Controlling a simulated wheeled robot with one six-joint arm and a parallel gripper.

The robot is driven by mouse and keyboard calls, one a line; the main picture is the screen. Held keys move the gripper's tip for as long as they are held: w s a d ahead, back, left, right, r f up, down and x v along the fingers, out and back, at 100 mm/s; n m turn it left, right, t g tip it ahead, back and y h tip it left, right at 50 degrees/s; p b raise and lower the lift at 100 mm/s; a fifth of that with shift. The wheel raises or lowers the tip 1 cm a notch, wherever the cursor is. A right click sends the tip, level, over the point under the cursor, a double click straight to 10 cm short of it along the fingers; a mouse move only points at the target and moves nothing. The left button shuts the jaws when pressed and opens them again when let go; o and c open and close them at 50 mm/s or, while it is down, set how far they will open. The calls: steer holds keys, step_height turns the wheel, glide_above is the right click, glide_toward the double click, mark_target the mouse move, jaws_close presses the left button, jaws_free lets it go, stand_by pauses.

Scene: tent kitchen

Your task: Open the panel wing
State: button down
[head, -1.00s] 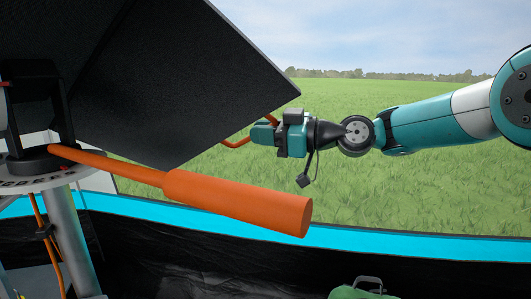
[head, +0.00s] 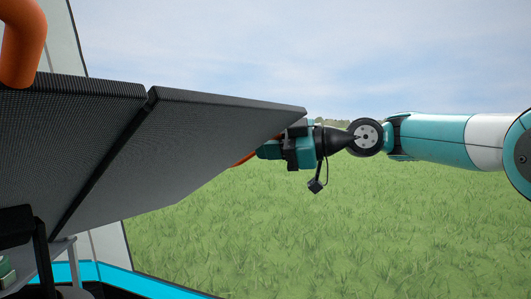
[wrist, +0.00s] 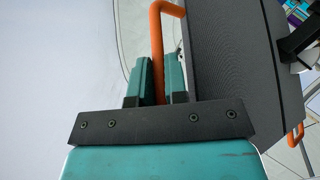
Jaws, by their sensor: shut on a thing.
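The dark panel wing (head: 200,145) is the right-hand section of a flat black panel in the head view, joined along a seam to the inner panel section (head: 70,130). The wing reaches out over the grass and looks roughly in line with the inner section. My gripper (head: 262,150) is at its outer edge. In the wrist view my gripper (wrist: 158,75) is shut on an orange bar handle (wrist: 157,45) beside the wing's dark face (wrist: 235,55). The fingers hide part of the handle.
An orange bent bar (head: 22,45) rises at the upper left of the head view. Another orange handle (wrist: 296,135) shows at the right of the wrist view. A dark bracket (head: 15,228) stands below the panel. Open grass (head: 380,240) lies below my arm.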

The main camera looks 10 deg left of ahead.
steer(key=shift+s+a+r+n, duration=0.2)
steer(key=shift+a+r+n, duration=0.1)
steer(key=shift+r, duration=0.25)
steer(key=c, duration=1.2)
jaws_free()
steer(key=shift+s, duration=0.1)
steer(key=shift+o, duration=0.2)
steer(key=shift+d, duration=0.1)
steer(key=shift+f, duration=0.2)
